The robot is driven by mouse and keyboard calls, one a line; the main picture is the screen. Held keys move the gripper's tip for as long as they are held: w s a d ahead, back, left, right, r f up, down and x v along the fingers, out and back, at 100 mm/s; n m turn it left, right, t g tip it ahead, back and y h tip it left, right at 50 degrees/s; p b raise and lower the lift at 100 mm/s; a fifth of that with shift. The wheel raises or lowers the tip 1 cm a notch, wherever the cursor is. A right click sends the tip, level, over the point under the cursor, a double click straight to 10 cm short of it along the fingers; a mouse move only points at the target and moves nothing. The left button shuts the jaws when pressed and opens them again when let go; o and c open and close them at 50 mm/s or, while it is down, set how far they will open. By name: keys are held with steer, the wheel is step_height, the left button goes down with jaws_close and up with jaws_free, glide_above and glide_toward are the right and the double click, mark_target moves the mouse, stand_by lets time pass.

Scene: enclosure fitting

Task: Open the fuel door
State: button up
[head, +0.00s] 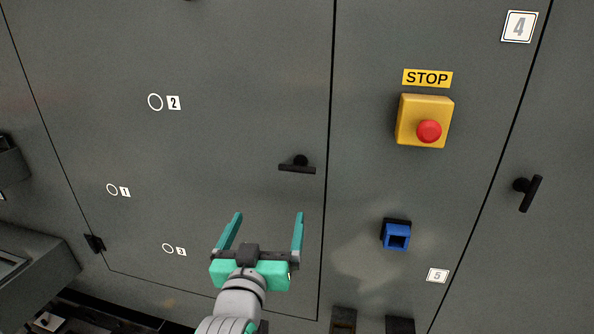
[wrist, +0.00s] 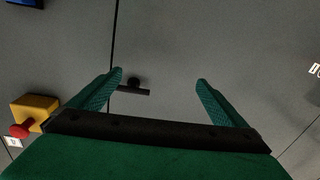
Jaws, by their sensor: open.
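A large grey door (head: 220,120) with dark seams fills the left and middle of the head view; no label names it as the fuel door. Its black T-shaped handle (head: 297,168) sits near its right edge, with the bar roughly level. My gripper (head: 269,215) is open and empty, below and slightly left of the handle in the head view. In the wrist view the handle (wrist: 133,90) shows between the fingers (wrist: 160,77), close to the left one. It looks beyond the fingertips, and I see no contact.
A yellow box with a red stop button (head: 428,130) and a blue square socket (head: 397,236) stick out on the panel right of the door. Another black handle (head: 527,192) is at far right. A black hinge-like block (head: 94,243) is at lower left.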

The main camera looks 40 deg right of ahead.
steer(key=m+g+h, duration=0.1)
steer(key=m, duration=0.1)
glide_toward(296, 171)
steer(key=shift+g+h, duration=0.3)
steer(key=x, duration=1.1)
steer(key=shift+w+a, duration=0.15)
steer(key=shift+a, duration=0.05)
steer(key=shift+c, duration=0.3)
steer(key=c, duration=1)
